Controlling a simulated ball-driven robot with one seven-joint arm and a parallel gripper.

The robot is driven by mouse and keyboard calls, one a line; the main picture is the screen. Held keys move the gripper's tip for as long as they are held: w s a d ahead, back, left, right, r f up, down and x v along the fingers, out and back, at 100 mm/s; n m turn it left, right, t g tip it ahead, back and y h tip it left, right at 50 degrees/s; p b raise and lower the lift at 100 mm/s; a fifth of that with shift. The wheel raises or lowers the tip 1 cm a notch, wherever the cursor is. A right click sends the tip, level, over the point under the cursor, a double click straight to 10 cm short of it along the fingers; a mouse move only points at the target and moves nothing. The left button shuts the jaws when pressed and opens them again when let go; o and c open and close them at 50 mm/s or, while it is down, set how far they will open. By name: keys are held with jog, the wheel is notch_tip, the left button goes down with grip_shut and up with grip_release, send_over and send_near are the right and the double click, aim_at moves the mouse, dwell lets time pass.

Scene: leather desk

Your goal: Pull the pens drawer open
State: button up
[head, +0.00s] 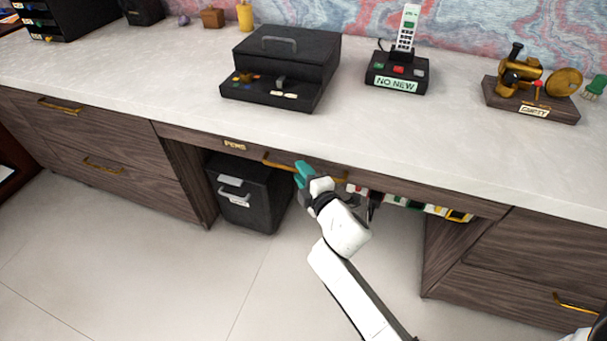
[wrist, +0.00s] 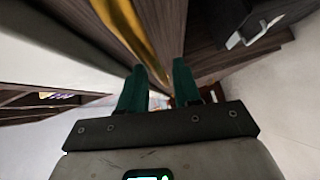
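The pens drawer (head: 200,138) is the thin dark wood front under the white desktop, with a small "PENS" label (head: 235,145). Its front looks flush with the desk edge, so it appears closed. Its long gold handle (head: 275,160) is partly hidden behind my gripper (head: 303,172). In the wrist view my gripper (wrist: 160,72) has its two teal fingers apart, with nothing seen held. The gold handle (wrist: 130,30) runs from the top edge down toward the gap between the fingertips. I cannot tell whether it lies between them or touches them.
A black bin (head: 250,195) with a grey handle stands under the drawer. Several coloured items (head: 425,207) sit below the drawer's right part. Wood drawer cabinets (head: 100,150) flank the knee space. A black box (head: 290,60) and phone (head: 398,70) stand on the desktop.

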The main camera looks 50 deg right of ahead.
grip_shut()
dwell(0.4)
